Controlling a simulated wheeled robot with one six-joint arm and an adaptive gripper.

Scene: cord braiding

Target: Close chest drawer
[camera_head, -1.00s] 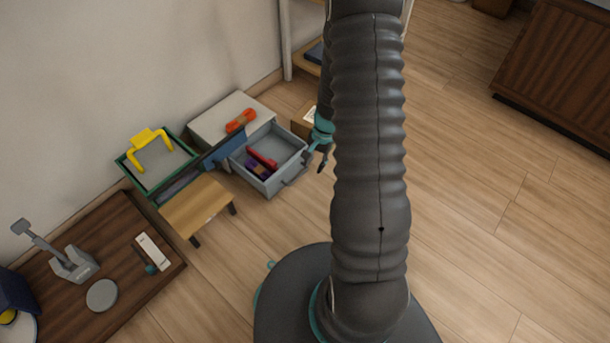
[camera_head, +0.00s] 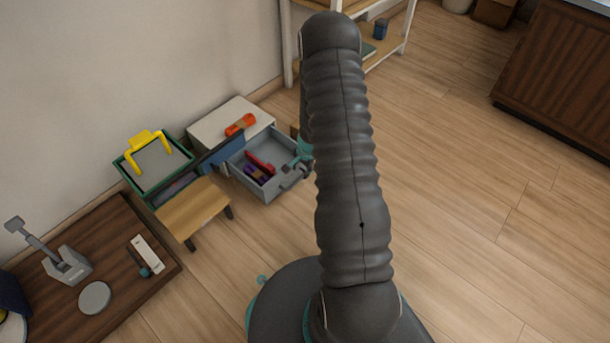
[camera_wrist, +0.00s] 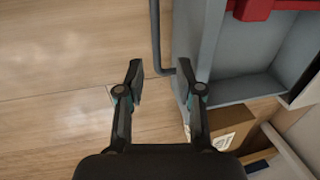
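The chest (camera_head: 215,122) has a pale top and stands against the wall in the head view. Its grey drawer (camera_head: 272,150) is pulled out, with a red item (camera_head: 260,162) and a purple item (camera_head: 256,174) inside. My gripper (camera_head: 299,166) is at the drawer's front right corner, partly hidden by my arm. In the wrist view my gripper (camera_wrist: 162,82) is open, its fingers apart. The end of the dark drawer handle (camera_wrist: 156,40) shows between the fingertips, and the right finger overlaps the drawer front. I cannot tell whether either finger touches it.
An orange item (camera_head: 240,125) lies on the chest. A wooden stool (camera_head: 193,208) and a green-rimmed bin (camera_head: 130,165) stand left of it. A cardboard box (camera_wrist: 222,125) is beside the drawer in the wrist view. The floor (camera_head: 470,200) to the right is clear.

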